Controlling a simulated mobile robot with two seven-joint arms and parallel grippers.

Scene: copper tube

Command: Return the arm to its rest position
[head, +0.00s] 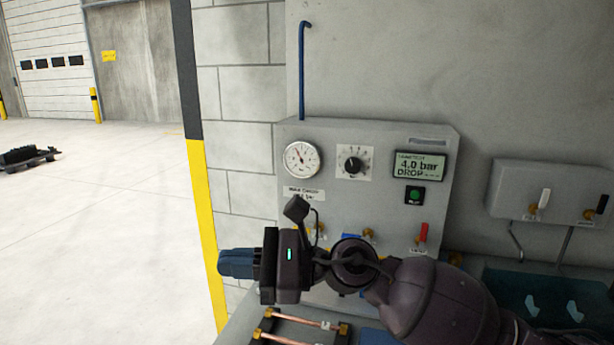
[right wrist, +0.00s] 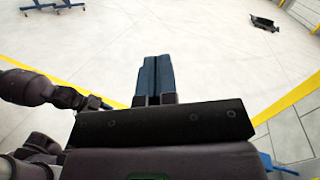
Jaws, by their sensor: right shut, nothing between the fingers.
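My right gripper (head: 236,263) comes in from the lower right in the head view and points left, in front of the grey test panel (head: 440,200). Its blue fingers are together with nothing between them. In the right wrist view the fingers (right wrist: 155,80) are side by side, pointing out over the pale floor. Copper tubes (head: 288,315) with brass ends lie on a dark holder below the gripper. The left gripper does not show in the head view. A dark arm part of mine is at the left of the right wrist view.
The panel carries a gauge (head: 301,159), a black knob (head: 353,165), a display (head: 420,166) reading 4.0 bar DROP, a green button (head: 415,196) and a red-handled valve (head: 422,234). A yellow-and-black corner post (head: 203,200) stands left of it. Open floor (head: 100,210) lies further left.

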